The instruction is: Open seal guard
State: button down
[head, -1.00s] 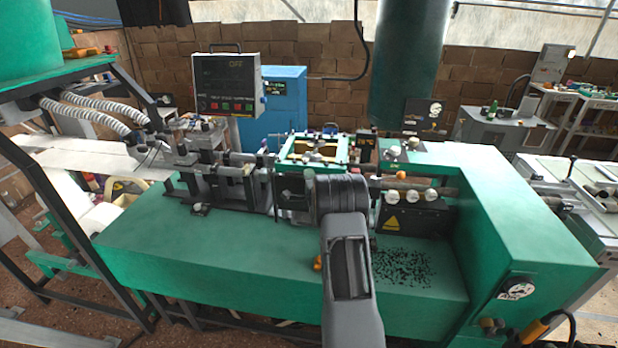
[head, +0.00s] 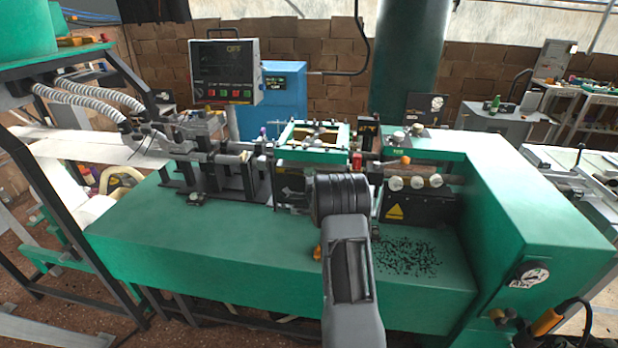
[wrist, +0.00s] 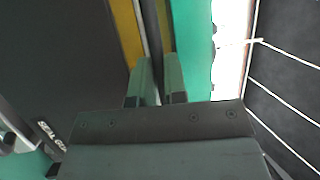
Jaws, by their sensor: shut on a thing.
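The lettering "SEAL GU…" marks a dark panel (wrist: 60,70) at the left of the wrist view, its last letters hidden. I take this panel to be the seal guard. My gripper (wrist: 160,80) is shut on a narrow grey bar (wrist: 153,35) beside the panel's yellow edge strip (wrist: 126,30). In the head view my wrist hides the fingers and the grip. A dark panel with a grey arrow (head: 291,190) shows just left of my wrist, below a green frame (head: 287,134). I cannot tell how far the guard is open.
The green machine bed (head: 180,235) is bare at front left. Black scraps (head: 405,257) lie right of my arm. White round knobs (head: 395,184) and a yellow warning triangle (head: 395,212) are close on the right. A control box (head: 225,72) stands behind.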

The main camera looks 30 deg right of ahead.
notch_tip(320, 180, down, 2)
jog(key=shift+f+b, duration=0.1)
jog(key=shift+b, duration=0.45)
jog(key=c, duration=1.2)
grip_release()
jog(key=shift+s, duration=0.1)
jog(key=b+v, duration=0.2)
jog(key=v, duration=1.1)
jog(key=shift+s+a+b, duration=0.2)
jog(key=shift+s+b, duration=0.15)
